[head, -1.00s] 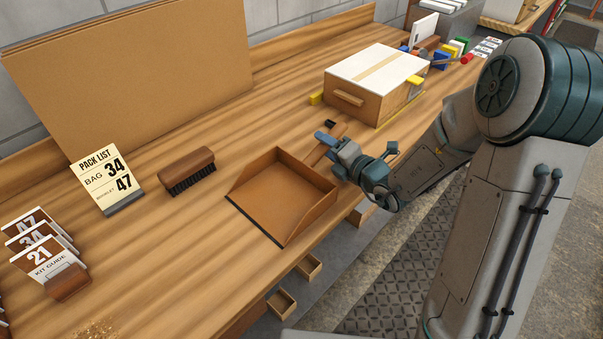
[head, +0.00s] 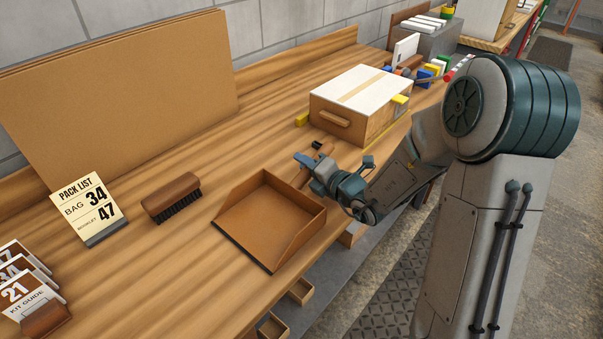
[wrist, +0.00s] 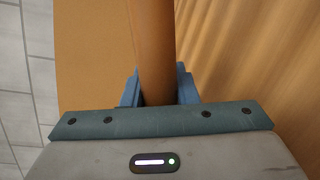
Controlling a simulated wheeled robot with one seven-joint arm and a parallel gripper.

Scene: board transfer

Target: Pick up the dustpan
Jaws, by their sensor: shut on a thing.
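The dustpan is a brown, open-fronted pan (head: 265,215) near the front edge of the workbench in the head view. Its wooden handle (wrist: 153,40) runs up the middle of the wrist view, between the two blue fingers. My gripper (head: 308,168) is at the far right corner of the pan, shut on the handle. The fingers (wrist: 158,88) stand on both sides of the handle in the wrist view. Part of the handle is hidden by my gripper in the head view. I cannot tell whether the pan is clear of the bench top.
A brush (head: 172,196) lies left of the pan. A pack list card (head: 86,210) and kit guide cards (head: 25,290) stand further left. A white-topped box (head: 358,105) stands behind my gripper. Small open drawers (head: 300,291) stick out below the front edge.

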